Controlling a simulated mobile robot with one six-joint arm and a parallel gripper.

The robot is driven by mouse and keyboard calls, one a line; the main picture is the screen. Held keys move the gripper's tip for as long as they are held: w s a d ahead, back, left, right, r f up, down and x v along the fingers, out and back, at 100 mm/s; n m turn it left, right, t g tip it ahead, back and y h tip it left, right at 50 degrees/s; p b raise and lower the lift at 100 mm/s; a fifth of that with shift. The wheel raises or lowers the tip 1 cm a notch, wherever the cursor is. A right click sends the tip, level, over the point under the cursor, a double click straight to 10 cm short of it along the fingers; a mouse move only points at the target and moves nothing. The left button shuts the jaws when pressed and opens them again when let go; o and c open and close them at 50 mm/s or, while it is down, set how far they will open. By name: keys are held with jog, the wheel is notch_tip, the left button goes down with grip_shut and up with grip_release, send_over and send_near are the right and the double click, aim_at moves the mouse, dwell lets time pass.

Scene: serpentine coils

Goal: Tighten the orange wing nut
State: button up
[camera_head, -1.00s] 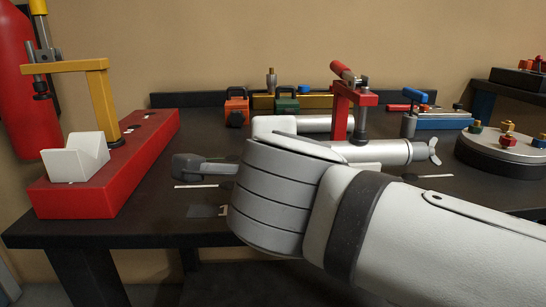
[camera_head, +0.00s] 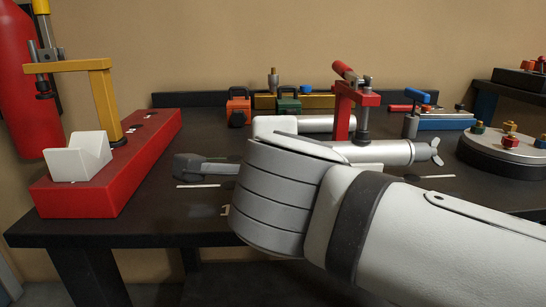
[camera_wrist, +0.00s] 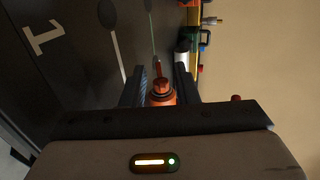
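My gripper (camera_wrist: 160,82) shows in the wrist view with its two dark fingers apart. An orange part with a red-orange hex-like top, which looks like the orange wing nut (camera_wrist: 161,92), stands between them. Narrow dark gaps show beside its upper part; contact lower down is hard to tell. In the head view my pale wrist and forearm cross the front of the bench, and the wing nut between my fingers is hidden. A dark grey rounded piece (camera_head: 192,167) sticks out left of my wrist; I cannot tell what it is.
A red base (camera_head: 80,200) with a yellow arm and white V-block stands at left. A pale pipe (camera_head: 390,152) with a grey wing nut (camera_head: 436,152) and red clamp (camera_head: 350,105) lies behind my arm. Small orange and green boxes stand at the back. A round plate (camera_head: 505,155) is at right.

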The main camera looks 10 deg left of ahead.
jog(key=p+v, duration=0.1)
jog(key=v, duration=0.6)
jog(key=shift+a, duration=0.1)
jog(key=shift+s+r, duration=0.1)
jog(key=shift+s, duration=0.3)
